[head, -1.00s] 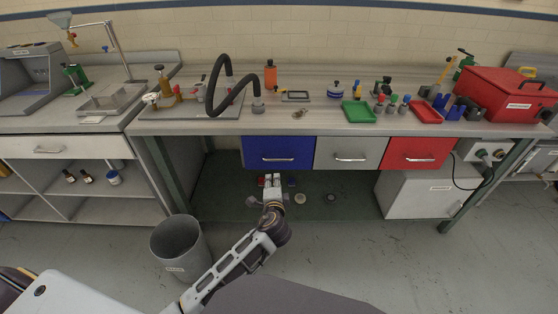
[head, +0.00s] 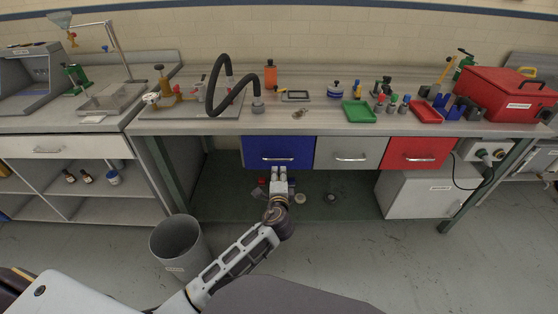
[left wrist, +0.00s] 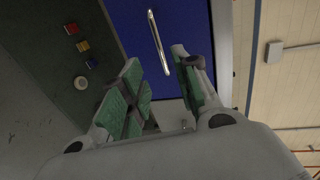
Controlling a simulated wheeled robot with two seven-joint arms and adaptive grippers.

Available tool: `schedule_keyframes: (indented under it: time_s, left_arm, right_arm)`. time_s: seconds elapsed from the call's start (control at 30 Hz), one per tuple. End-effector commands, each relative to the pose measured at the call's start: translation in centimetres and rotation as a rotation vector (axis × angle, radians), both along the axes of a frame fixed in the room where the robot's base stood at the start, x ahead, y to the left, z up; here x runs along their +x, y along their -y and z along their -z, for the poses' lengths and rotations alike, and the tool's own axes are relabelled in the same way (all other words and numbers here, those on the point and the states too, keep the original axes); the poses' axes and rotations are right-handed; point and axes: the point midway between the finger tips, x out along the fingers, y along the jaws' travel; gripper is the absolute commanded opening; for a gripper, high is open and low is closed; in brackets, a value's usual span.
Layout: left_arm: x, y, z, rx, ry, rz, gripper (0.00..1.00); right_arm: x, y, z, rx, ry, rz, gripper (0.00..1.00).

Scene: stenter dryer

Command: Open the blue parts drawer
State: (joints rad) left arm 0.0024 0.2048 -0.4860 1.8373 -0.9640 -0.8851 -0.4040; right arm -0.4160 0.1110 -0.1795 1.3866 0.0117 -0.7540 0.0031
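The blue parts drawer (head: 262,152) is under the worktop, left of a grey and a red drawer, and looks shut. Its bar handle (head: 278,159) runs across the front. My left gripper (head: 279,174) is just below the handle in the head view. In the left wrist view the blue drawer front (left wrist: 190,22) and its handle (left wrist: 158,42) show ahead of the fingers. My left gripper (left wrist: 160,85) has its two green-padded fingers apart with nothing between them. The handle is beyond the fingertips, and I see no contact. My right gripper is not in view.
The grey drawer (head: 350,145) and red drawer (head: 415,148) are to the right. A grey bin (head: 178,240) stands on the floor at left. Small items lie on the shelf below the drawers. A white cabinet (head: 425,195) stands at right under the bench.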

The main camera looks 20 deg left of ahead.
Motion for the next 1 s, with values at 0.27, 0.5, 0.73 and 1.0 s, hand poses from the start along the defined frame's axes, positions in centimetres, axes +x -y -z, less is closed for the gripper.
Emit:
schedule_keyframes:
  time_s: [0.27, 0.5, 0.73, 1.0]
  left_arm:
    - [2.6, -0.8, 0.6, 0.000, 0.001, -0.001, 0.31]
    - [4.9, -1.4, 1.1, 0.000, 0.001, 0.000, 0.31]
    - [7.0, -2.0, 1.5, 0.000, 0.000, -0.001, 0.31]
    - [9.5, -2.8, 2.1, 0.000, 0.001, -0.001, 0.31]
  right_arm:
    - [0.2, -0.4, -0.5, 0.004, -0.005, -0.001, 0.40]
    - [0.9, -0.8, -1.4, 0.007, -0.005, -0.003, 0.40]
    - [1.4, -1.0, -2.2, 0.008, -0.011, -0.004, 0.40]
    - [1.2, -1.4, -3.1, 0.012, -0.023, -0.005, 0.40]
